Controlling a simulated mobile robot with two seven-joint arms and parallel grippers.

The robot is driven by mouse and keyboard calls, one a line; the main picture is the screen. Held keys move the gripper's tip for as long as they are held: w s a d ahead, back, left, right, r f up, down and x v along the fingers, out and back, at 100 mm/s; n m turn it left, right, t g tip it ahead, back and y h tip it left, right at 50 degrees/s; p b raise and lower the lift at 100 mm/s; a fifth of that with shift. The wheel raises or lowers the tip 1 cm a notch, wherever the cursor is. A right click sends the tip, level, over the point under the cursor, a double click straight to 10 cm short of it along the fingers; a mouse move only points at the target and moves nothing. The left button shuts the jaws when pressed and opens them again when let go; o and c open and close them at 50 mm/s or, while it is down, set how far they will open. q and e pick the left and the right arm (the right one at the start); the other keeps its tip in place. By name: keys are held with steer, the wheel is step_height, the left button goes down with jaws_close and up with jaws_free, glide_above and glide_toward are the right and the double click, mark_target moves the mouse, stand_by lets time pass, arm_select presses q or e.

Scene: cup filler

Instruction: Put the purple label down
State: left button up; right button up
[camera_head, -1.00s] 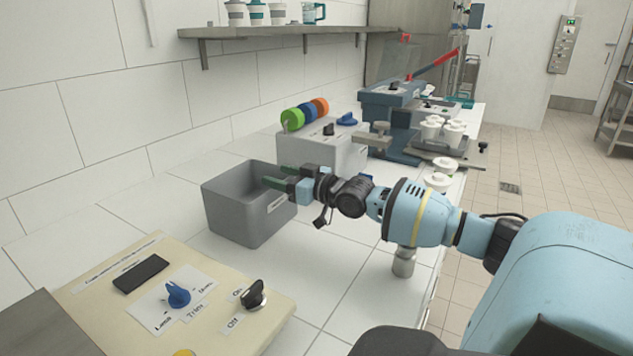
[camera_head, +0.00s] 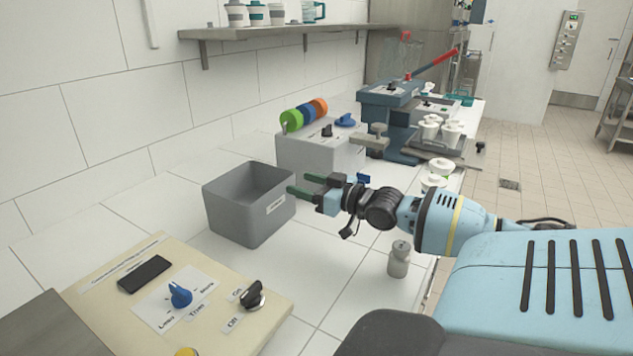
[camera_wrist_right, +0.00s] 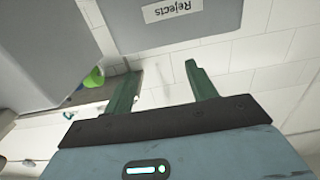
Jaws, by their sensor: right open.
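I see no purple label in either view; the floor of the grey bin (camera_head: 236,214) is hidden by its walls. The bin has a white sign reading "Rejects" in the right wrist view (camera_wrist_right: 165,9). My right gripper (camera_head: 298,184) is open, with its green fingers at the bin's right rim and pointing toward it. In the right wrist view the gap between the fingertips (camera_wrist_right: 163,70) is empty. My left gripper is not in view.
A cream control panel (camera_head: 200,285) with knobs lies in front. A grey box (camera_head: 310,152) with green, blue and orange rolls stands behind the bin. A small metal container (camera_head: 399,262) stands near the counter's right edge. White cups (camera_head: 452,132) stand at the back.

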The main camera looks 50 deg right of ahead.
steer(key=shift+s+d+p, duration=0.1)
steer(key=shift+s+p, duration=0.25)
steer(key=shift+s, duration=0.8)
